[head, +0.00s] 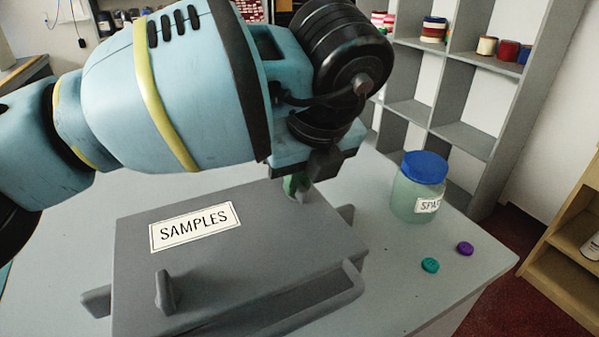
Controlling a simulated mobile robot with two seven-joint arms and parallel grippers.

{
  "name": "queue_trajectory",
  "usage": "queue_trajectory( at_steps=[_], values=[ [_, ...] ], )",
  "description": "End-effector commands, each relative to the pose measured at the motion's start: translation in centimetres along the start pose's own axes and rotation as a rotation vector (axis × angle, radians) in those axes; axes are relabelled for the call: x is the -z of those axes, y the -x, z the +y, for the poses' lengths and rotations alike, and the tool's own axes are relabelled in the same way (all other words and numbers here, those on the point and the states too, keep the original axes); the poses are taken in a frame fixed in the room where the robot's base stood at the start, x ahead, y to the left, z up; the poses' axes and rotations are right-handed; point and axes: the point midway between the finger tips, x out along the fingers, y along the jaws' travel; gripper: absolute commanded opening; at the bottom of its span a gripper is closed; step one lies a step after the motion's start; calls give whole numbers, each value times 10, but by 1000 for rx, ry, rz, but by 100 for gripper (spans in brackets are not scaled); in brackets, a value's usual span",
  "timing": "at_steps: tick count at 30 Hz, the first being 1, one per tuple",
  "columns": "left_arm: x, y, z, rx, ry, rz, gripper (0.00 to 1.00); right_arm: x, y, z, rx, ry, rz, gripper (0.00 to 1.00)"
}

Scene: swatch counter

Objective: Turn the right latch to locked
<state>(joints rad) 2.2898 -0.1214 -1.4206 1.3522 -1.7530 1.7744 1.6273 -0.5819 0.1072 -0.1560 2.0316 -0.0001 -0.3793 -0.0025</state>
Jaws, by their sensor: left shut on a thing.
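A grey case (250,250) labelled SAMPLES lies on the counter. The left latch (166,292) is a grey upright tab near the case's front left. My left gripper (304,178) points down at the far right part of the case and is shut on the right latch (300,194). Only a small part of that latch shows below the fingers, with a green patch beside it, so its turn position cannot be told. My right gripper is not in view.
A jar with a blue lid (420,190) stands right of the case. A teal button (430,265) and a purple button (465,249) lie near the counter's right edge. Grey shelves (465,140) stand behind. The case's handle (330,300) sticks out at the front right.

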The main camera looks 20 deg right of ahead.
Motion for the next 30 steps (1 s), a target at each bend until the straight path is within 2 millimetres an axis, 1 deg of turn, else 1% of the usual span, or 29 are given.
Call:
queue_trajectory(
  at_steps=[15, 16, 20, 21, 30],
  values=[
    [0, 0, 0, -6, 17, -1, 0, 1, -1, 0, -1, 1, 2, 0],
    [0, 0, 0, -6, 17, -1, 15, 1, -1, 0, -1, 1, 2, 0],
    [0, 0, 0, -6, 16, -1, 32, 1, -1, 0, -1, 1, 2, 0],
    [0, 0, 0, -6, 16, -1, 33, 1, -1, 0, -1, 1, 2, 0],
    [0, 3, 0, -5, 15, -1, 33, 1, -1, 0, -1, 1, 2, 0]
  ],
)
